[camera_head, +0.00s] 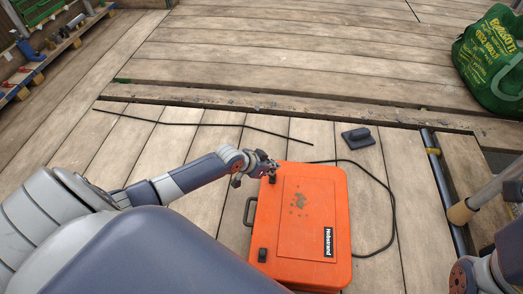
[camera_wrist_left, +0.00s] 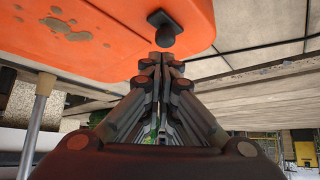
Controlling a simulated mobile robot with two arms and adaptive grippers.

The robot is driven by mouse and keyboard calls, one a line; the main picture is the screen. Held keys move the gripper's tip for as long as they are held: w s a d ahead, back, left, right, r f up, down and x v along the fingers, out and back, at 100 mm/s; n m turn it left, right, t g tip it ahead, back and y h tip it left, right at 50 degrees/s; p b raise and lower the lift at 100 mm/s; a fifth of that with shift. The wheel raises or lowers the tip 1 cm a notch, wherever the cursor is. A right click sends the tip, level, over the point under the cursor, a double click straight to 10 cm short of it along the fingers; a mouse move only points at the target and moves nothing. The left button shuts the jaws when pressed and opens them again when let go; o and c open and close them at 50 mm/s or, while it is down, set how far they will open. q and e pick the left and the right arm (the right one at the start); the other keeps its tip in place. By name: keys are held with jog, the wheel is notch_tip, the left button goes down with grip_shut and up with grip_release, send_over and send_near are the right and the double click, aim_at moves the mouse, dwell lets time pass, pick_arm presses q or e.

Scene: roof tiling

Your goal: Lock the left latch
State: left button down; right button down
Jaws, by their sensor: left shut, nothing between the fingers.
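An orange case (camera_head: 312,250) lies flat on the wooden deck, its lid down. A dark handle (camera_head: 250,211) is on its left side, between two dark latches. The far latch (camera_head: 272,179) is close to my left gripper (camera_head: 267,165); the near latch (camera_head: 262,255) is toward the bottom. In the left wrist view, my left gripper (camera_wrist_left: 162,61) is shut and empty, its fingertips just below a dark latch (camera_wrist_left: 163,27) on the case edge. I cannot tell whether they touch it, nor whether the latch is locked. My right gripper is not in view.
A black cable (camera_head: 391,207) runs around the case. A dark flat block (camera_head: 358,138) lies behind it. A green bag (camera_head: 490,65) is at the upper right, a tool shelf (camera_head: 58,48) at the upper left. A dark pipe (camera_head: 445,185) lies to the right.

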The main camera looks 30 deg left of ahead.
pick_arm(q)
jog(key=v, duration=0.8)
jog(key=shift+w+d+r, duration=0.15)
jog(key=shift+r, duration=0.05)
